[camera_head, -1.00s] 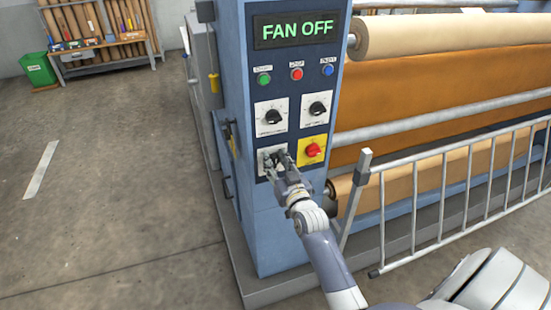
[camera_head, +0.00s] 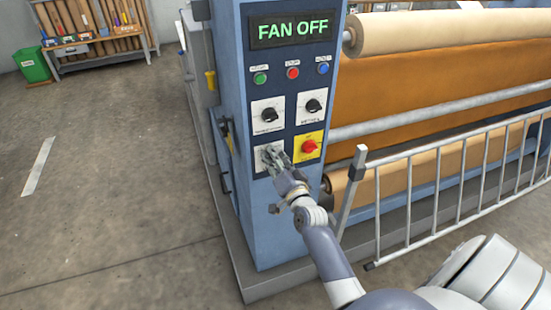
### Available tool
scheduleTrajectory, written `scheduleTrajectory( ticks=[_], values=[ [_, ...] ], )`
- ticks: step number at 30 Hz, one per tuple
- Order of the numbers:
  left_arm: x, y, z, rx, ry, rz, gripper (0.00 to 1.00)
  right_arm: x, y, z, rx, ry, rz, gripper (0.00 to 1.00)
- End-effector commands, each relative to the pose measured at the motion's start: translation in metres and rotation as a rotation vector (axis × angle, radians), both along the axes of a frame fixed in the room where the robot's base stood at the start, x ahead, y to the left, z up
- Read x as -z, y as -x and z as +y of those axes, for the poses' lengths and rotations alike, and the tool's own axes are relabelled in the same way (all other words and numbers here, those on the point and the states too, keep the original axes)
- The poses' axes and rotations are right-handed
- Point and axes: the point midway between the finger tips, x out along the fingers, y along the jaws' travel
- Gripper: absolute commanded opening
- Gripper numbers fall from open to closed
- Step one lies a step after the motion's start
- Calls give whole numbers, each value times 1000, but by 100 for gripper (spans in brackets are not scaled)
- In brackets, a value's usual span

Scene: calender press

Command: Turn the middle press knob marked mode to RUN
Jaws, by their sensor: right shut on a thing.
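The blue press cabinet carries a control panel with black knobs on white plates: one upper left (camera_head: 269,115), one upper right (camera_head: 313,106). A third white plate (camera_head: 260,163) is at the lower left, its knob mostly hidden behind my right gripper (camera_head: 272,157). My right gripper is shut on that lower-left knob, reaching up from below. The plate labels are too small to read, so I cannot tell which is marked mode. The display (camera_head: 292,29) reads FAN OFF. My left gripper is out of view.
A red knob (camera_head: 309,147) on a yellow plate sits close right of my right gripper. Green, red and blue buttons (camera_head: 292,73) are above. A metal railing (camera_head: 430,190) and rollers (camera_head: 440,33) stand to the right. The floor at left is clear.

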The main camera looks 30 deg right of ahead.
Motion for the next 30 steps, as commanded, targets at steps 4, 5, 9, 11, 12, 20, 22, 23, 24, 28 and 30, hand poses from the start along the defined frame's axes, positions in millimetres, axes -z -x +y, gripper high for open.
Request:
scheduleTrajectory(
  ticks=[4,5,9,11,12,20,22,23,24,28,30],
  values=[
    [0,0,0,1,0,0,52,0,0,0,0,-23,-7,10],
    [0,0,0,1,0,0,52,0,0,0,0,-25,-7,10],
    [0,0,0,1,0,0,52,0,0,0,0,-31,-9,10],
    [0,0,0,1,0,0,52,0,0,0,0,-31,-9,10],
    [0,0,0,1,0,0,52,0,0,0,0,-31,-9,10],
    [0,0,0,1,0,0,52,0,0,0,0,-31,-9,51],
    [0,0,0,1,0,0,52,0,0,0,-1,-30,-8,51],
    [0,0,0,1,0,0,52,0,0,0,-1,-30,-8,51],
    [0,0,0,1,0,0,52,0,0,0,0,-30,-7,51],
    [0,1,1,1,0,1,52,0,0,0,0,-30,-7,51],
    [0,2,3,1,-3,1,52,0,1,0,0,-29,-7,51]
  ],
)
